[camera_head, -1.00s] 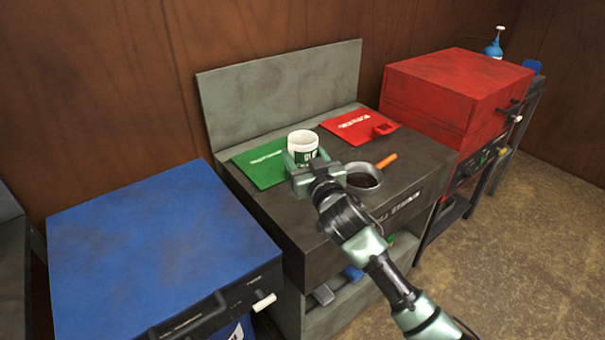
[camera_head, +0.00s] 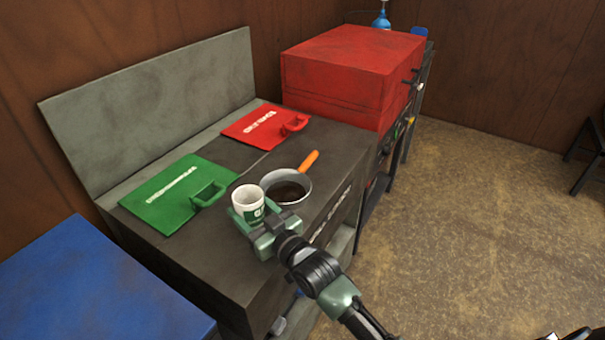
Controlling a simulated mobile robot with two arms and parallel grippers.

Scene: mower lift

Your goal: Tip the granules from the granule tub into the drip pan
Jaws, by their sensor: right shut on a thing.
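The granule tub (camera_head: 249,206) is a white cup with a green label. My right gripper (camera_head: 255,218) is shut on it from the front, a finger on each side, and holds it roughly upright. The tub is just left of the drip pan (camera_head: 288,200), a round grey pan with an orange handle (camera_head: 309,161) pointing back right. The pan stands on the dark bench top and looks dark inside. I cannot tell whether tub and pan touch, or how high the tub is. The granules inside the tub cannot be made out.
A green panel with a handle (camera_head: 172,193) and a red one (camera_head: 264,127) lie on the bench (camera_head: 225,154) behind. A grey backboard (camera_head: 160,110) stands at the rear. A red cabinet (camera_head: 350,70) is beyond; a blue surface (camera_head: 90,290) is at lower left.

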